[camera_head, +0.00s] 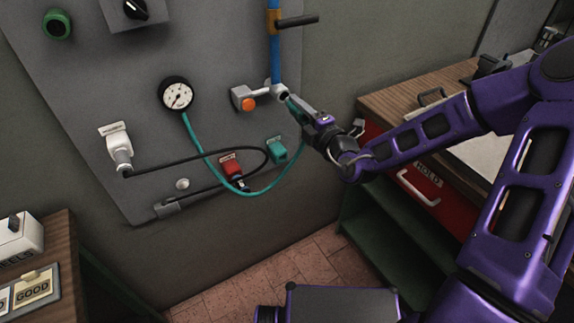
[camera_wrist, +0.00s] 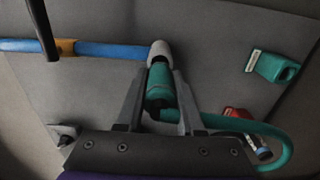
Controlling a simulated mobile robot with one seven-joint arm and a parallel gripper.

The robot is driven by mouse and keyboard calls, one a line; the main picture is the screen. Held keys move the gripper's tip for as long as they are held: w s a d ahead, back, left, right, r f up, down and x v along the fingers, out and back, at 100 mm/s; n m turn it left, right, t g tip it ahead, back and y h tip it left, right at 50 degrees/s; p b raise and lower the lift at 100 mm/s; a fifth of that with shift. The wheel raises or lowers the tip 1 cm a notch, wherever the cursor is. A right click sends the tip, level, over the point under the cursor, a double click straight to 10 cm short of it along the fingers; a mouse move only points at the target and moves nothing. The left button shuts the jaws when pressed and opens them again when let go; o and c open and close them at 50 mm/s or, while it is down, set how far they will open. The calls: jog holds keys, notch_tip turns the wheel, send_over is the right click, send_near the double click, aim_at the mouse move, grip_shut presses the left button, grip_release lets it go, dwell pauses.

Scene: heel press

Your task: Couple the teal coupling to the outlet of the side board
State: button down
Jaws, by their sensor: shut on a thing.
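My gripper (camera_head: 297,108) is shut on the teal coupling (camera_wrist: 161,82), which shows between the two fingers in the wrist view. The teal hose (camera_head: 199,150) runs from the coupling in a low loop to the round gauge (camera_head: 177,94). The outlet, a pale grey fitting (camera_wrist: 160,50) at the end of the blue pipe (camera_wrist: 110,50), is right at the coupling's front end. It also shows in the head view (camera_head: 280,91). Coupling and outlet look in line and touching, but I cannot tell how far they are engaged. The fingers partly hide the coupling.
Below the outlet are a teal holder (camera_head: 277,150) and a red holder (camera_head: 231,167). A white fitting with an orange button (camera_head: 248,104) is left of the outlet. A black-handled valve (camera_head: 295,21) sits above on the pipe. A wooden-topped cabinet (camera_head: 420,95) stands at the right.

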aim_at(291, 103)
jog(key=shift+x, duration=1.45)
jog(key=shift+c, duration=2.3)
grip_release()
